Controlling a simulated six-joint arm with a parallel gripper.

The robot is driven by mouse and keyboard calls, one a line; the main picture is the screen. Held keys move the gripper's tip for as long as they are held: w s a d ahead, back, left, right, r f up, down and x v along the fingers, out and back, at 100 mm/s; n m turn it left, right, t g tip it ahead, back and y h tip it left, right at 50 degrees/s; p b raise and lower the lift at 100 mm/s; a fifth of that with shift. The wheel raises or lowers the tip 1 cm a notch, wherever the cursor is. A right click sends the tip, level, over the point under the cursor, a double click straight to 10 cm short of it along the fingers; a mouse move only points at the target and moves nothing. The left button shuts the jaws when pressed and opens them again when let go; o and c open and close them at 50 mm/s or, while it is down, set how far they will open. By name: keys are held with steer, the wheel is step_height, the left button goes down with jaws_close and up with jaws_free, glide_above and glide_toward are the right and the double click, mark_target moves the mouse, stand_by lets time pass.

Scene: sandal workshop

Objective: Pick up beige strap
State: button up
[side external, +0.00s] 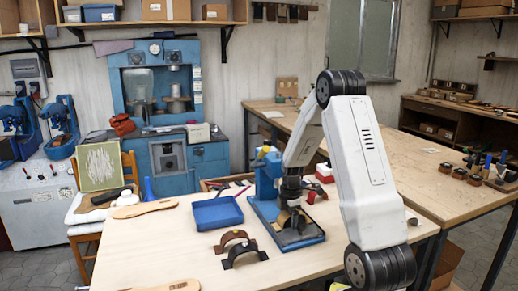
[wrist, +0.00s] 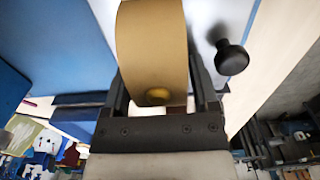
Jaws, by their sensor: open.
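The beige strap (wrist: 152,35) shows large in the wrist view as a curved tan band. It lies between the two fingers of my gripper (wrist: 160,88), which are open on either side of it. I cannot tell whether either finger touches it. In the side external view my gripper (side external: 289,208) points down over the base of the blue bench press (side external: 268,182). A small tan part of the strap (side external: 284,217) shows there beneath the gripper; the rest is hidden.
A black knob (wrist: 231,57) is close beside the fingers. On the table a blue tray (side external: 217,212), a brown strap (side external: 230,239) and a black strap (side external: 243,254) lie left of the press. A wooden sole (side external: 145,209) lies farther left. The table's front middle is clear.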

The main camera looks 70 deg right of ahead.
stand_by(0.4)
steer(key=c, duration=1)
steer(key=shift+r, duration=5)
